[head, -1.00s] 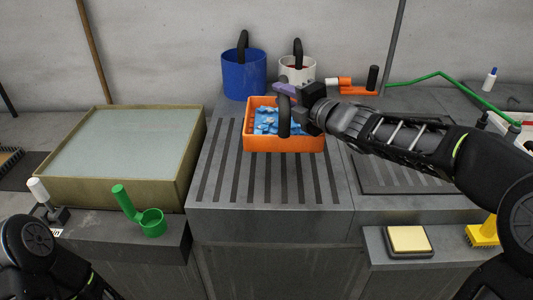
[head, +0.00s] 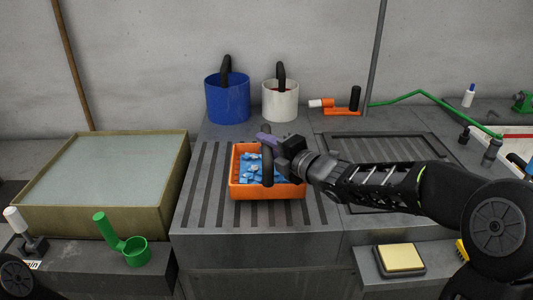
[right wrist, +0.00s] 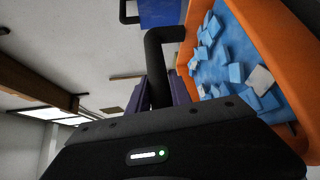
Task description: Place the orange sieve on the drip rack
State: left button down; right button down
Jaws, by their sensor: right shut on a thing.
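The orange sieve (head: 270,191) holds blue and pale tile pieces and has a black upright handle (head: 267,170). The drip rack (head: 205,185), a grey top with dark slots, lies under it. My right gripper (head: 268,140) is shut on the handle, with its purple fingers on either side of the handle in the right wrist view (right wrist: 160,95). The sieve (right wrist: 275,45) looks level, over the middle of the rack. I cannot tell whether its base touches the slats. My left gripper is out of view.
A blue bucket (head: 227,102) and a white bucket (head: 280,103) stand behind the rack. A water vat (head: 100,175) is at left, with a green scoop (head: 130,249) in front. A ribbed panel (head: 390,160) lies right. The rack's left and front slots are clear.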

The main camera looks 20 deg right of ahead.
jog(key=shift+f, duration=0.95)
jog(key=shift+f+b, duration=0.2)
jog(key=shift+b, duration=0.15)
jog(key=c, duration=1.2)
grip_release()
jog(key=shift+o, duration=0.2)
jog(key=shift+r, duration=0.1)
